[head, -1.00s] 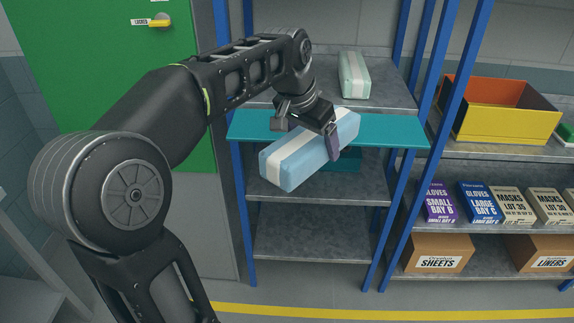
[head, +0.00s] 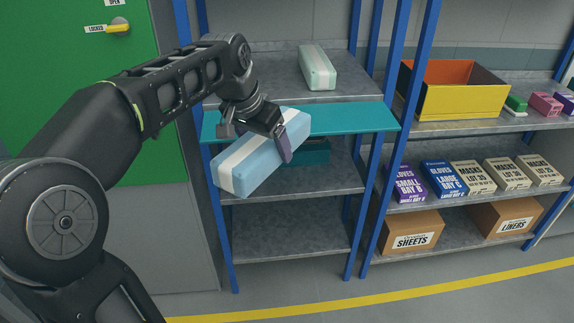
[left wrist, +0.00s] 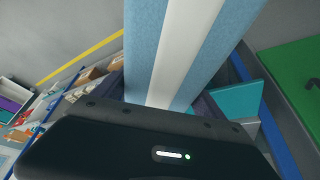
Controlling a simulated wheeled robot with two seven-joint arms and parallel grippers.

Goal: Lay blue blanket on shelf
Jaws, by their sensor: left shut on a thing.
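The blue blanket (head: 246,172) is a light blue folded bundle with a white band. My left gripper (head: 268,137) is shut on it and holds it tilted in front of the shelf unit. In the left wrist view the blanket (left wrist: 190,45) stretches away from the gripper. Behind it is a shelf unit with blue posts. Its teal shelf board (head: 350,120) is partly hidden by the blanket and gripper. Above it is a grey shelf (head: 275,82) holding a pale green bundle (head: 317,67) with a white band. My right gripper is in neither view.
A teal box (head: 312,153) sits under the teal board. The grey shelf (head: 290,225) at the bottom is bare. The right unit holds a yellow and orange bin (head: 455,100), glove and mask boxes (head: 440,180) and cartons (head: 410,232). A green door (head: 100,70) is at the left.

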